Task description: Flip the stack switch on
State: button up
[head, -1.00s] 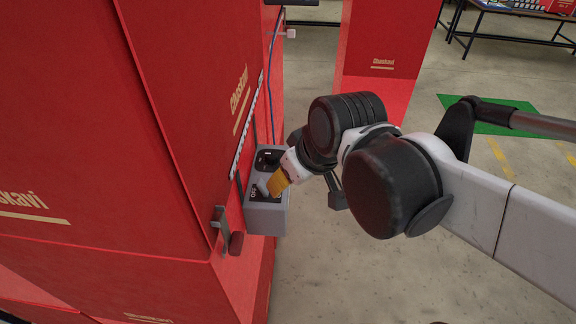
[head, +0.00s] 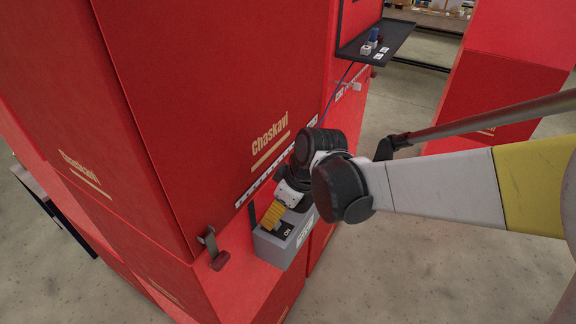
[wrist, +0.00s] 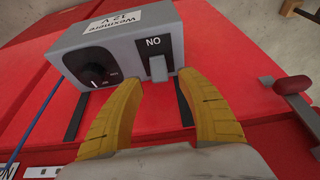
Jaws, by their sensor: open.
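The grey switch box (head: 279,250) is mounted low on the red cabinet. In the wrist view the box (wrist: 115,38) carries a stubby grey switch lever (wrist: 157,68) on a dark plate marked ON, upside down in this view. The lever lies at the plate end nearer my gripper, away from the ON mark. I see no OFF mark now. My gripper (wrist: 158,82) is open, its yellow fingers either side of the lever with gaps between. In the head view my gripper (head: 270,216) is at the box and hides the lever.
A red-ended latch handle (head: 217,259) sticks out to the left of the box. A dark shelf (head: 378,42) juts from the cabinet behind. Open floor lies to the right.

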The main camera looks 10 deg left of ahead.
jog(key=shift+x, duration=1.55)
grip_shut()
